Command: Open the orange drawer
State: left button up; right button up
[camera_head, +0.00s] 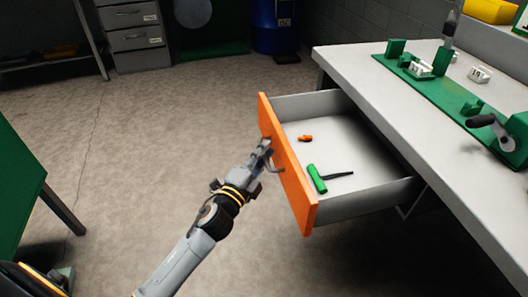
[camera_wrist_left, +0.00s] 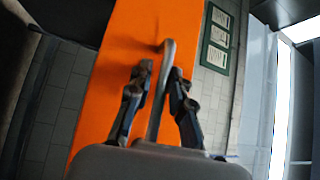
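The orange drawer (camera_head: 287,168) is pulled well out from under the workbench, with its grey inside showing. Its front also fills much of the left wrist view (camera_wrist_left: 118,50). The drawer's metal handle (camera_wrist_left: 166,60) stands out from the orange front. My left gripper (camera_head: 265,154) is at the outer side of the front, by the handle. In the left wrist view its two fingers (camera_wrist_left: 160,78) are spread, one on each side of the handle, with gaps visible between fingers and bar. My right gripper is not in view.
A green-handled tool (camera_head: 317,178) and a small orange item (camera_head: 305,138) lie in the drawer. The workbench (camera_head: 405,115) carries a green fixture strip (camera_head: 425,82). A green panel (camera_head: 18,180) stands at left. The floor (camera_head: 150,130) between is clear.

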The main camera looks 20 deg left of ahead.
pick_arm(q)
jog(key=s+a+f, duration=0.1)
jog(key=s, duration=1)
jog(key=shift+s+a+f, duration=0.25)
jog(key=shift+s+a, duration=0.15)
